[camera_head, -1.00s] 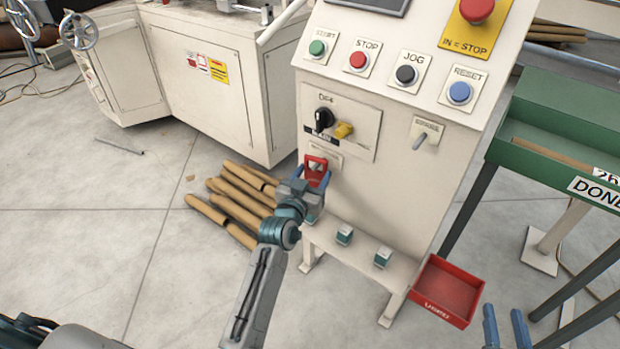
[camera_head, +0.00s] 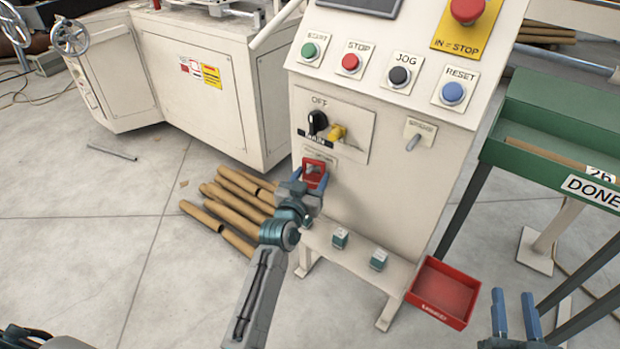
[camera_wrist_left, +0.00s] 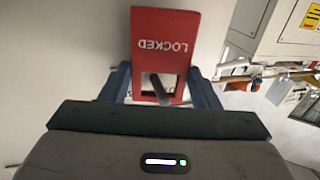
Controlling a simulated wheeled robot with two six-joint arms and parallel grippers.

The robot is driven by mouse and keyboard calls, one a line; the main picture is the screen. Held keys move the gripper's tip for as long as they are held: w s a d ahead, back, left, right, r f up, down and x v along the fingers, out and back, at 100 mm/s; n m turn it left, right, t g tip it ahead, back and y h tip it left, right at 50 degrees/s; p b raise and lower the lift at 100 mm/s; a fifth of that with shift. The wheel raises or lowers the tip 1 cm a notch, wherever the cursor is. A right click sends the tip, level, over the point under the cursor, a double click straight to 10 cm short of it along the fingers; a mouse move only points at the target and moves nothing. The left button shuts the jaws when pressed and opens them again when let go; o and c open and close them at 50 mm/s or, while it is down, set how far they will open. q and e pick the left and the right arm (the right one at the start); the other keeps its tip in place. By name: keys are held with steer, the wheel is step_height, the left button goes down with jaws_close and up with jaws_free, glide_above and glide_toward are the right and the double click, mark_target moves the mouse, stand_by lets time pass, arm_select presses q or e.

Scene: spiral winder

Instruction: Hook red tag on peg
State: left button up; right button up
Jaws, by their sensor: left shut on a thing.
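The red tag (camera_head: 314,167) is held by my left gripper (camera_head: 309,184) at the front of the cream control cabinet, just below the switch panel. In the left wrist view the tag (camera_wrist_left: 165,40) reads LOCKED upside down. My left gripper's blue fingers (camera_wrist_left: 160,88) are shut on its two sides. A dark peg (camera_wrist_left: 159,88) shows at the tag's opening; I cannot tell whether the tag rests on it. Another grey peg (camera_head: 412,142) sticks out on a small plate further right, with nothing on it. My right gripper (camera_head: 515,312) is open and empty at the lower right.
A black knob (camera_head: 317,122) and a yellow part (camera_head: 338,132) sit just above the tag. Cardboard tubes (camera_head: 228,208) lie on the floor at left.

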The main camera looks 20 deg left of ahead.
stand_by(0.3)
arm_select(q)
steer(key=o, duration=1.1)
steer(key=shift+c, duration=0.2)
